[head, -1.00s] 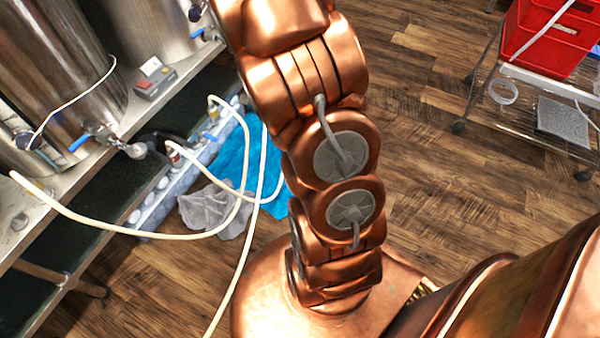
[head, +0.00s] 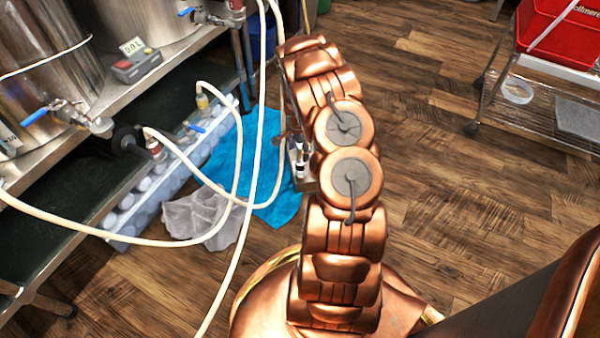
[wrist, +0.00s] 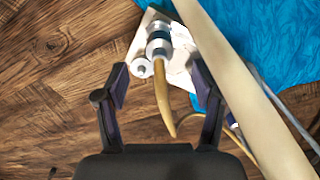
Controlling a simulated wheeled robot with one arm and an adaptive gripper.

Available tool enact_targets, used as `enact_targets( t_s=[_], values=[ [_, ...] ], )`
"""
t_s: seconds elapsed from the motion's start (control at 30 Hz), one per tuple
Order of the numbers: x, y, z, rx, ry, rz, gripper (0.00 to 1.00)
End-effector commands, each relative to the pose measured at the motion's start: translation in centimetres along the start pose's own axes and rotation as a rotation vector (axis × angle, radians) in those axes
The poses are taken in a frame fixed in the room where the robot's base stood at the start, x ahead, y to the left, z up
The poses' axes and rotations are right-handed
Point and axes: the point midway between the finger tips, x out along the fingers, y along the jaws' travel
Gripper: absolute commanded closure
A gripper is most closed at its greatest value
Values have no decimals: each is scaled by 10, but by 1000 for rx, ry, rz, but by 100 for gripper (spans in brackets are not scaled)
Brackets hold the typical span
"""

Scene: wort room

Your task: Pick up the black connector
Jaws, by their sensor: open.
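My gripper (wrist: 161,84) is open in the wrist view, its two dark fingers apart with nothing gripped. Between and just beyond the fingertips is a metal fitting with a dark collar (wrist: 158,33), lying on a pale surface. A curved tan hose (wrist: 161,105) runs from it back between the fingers. I cannot tell whether this dark collar is the black connector. In the head view, small black-and-white parts (head: 299,160) show just left of my arm, and my gripper is hidden behind the arm.
A thick cream hose (wrist: 245,90) crosses close by the right finger. Blue cloth (head: 235,155) and a grey cloth (head: 196,217) lie on the wooden floor. Steel tanks (head: 45,50) stand left; a wire cart (head: 545,115) with a red bin (head: 565,35) stands right.

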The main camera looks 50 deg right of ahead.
Motion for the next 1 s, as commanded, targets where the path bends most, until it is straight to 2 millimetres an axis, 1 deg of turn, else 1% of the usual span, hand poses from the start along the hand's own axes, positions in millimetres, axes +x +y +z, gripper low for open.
enact_targets(
  t_s=[0.03,0.33,0.57,0.83,0.9,1.0],
  values=[
    [10,0,-1,9,-3,-2,31],
    [36,-2,-4,20,-3,-8,31],
    [51,-1,-5,20,-2,-9,31],
    [87,2,-5,19,-5,-7,31],
    [92,2,-5,18,-5,-6,31],
    [92,1,-4,18,-4,-7,31]
  ],
)
